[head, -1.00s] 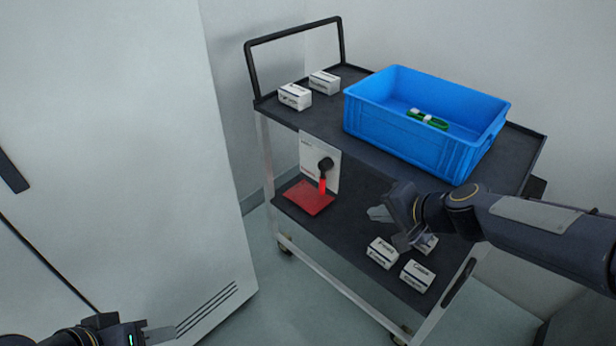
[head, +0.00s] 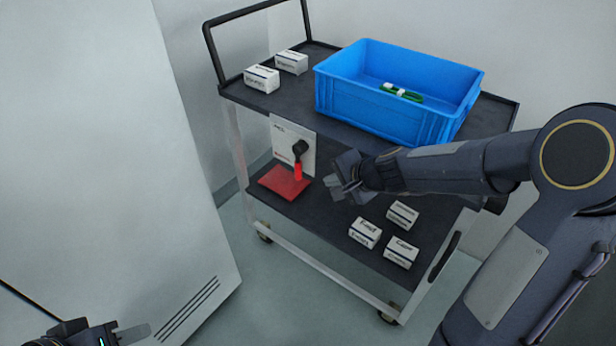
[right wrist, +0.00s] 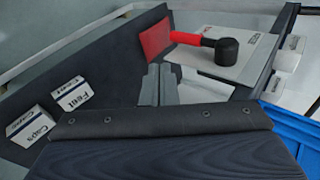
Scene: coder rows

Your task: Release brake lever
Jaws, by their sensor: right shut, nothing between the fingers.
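The brake lever (head: 298,160) has a black knob pivot and a red handle that points down, in front of a white panel (head: 279,140) on the cart's lower shelf. In the right wrist view the lever (right wrist: 190,39) shows near the top, its red handle pointing left. My right gripper (head: 332,187) is shut and empty, just right of the lever and apart from it. Its fingers (right wrist: 158,85) point toward the lever and red plate in the right wrist view. My left gripper (head: 132,334) is at the bottom left, far from the cart; its finger opening is unclear.
A red plate (head: 278,184) lies below the lever. Several small white boxes (head: 366,232) stand on the lower shelf (head: 330,238) to the right. The upper shelf carries a blue crate (head: 385,118) and two white boxes (head: 262,79). A pale cabinet (head: 90,150) stands left.

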